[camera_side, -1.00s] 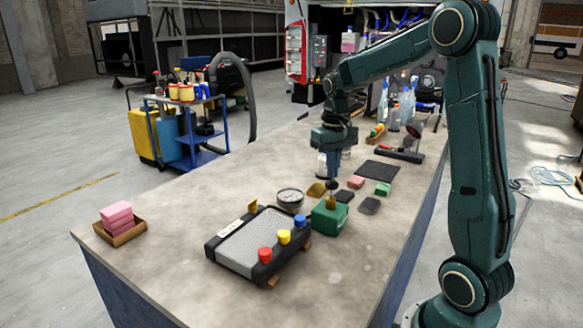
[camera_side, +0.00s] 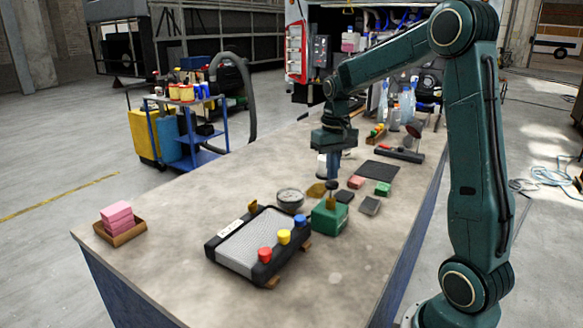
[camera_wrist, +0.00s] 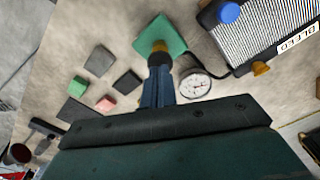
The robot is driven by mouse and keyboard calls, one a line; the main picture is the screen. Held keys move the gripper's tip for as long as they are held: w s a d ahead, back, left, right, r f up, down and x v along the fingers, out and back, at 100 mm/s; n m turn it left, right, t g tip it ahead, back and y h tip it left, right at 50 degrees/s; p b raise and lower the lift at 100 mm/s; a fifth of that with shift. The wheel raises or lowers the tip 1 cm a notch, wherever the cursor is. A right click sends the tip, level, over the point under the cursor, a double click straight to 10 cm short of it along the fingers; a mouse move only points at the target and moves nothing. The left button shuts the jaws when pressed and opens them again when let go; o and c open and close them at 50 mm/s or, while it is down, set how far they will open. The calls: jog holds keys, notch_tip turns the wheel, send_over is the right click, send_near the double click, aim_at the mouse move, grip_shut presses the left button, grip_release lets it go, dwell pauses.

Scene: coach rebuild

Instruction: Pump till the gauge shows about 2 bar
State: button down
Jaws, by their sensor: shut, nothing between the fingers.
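The green pump box (camera_side: 330,218) stands on the bench with a dark-topped plunger (camera_side: 331,190) on it. It also shows in the wrist view as a green square (camera_wrist: 172,33). My gripper (camera_side: 329,181) is shut and empty, pointing down right over the plunger. In the wrist view its fingertips (camera_wrist: 160,66) overlap the plunger top; whether they touch is hard to tell. The round gauge (camera_side: 290,199) sits left of the pump. Its white dial shows in the wrist view (camera_wrist: 194,85), with a dark needle, but the figures are too small to read.
A black radiator-like unit (camera_side: 250,240) with red, yellow and blue caps lies in front left of the pump. Dark pads and pink and green blocks (camera_side: 383,188) lie behind and right. A box of pink sponges (camera_side: 117,218) stands at left.

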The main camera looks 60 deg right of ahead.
aim_at(332, 182)
jog(key=shift+f, duration=1.75)
jog(key=shift+r, duration=2.05)
jog(key=shift+f, duration=0.2)
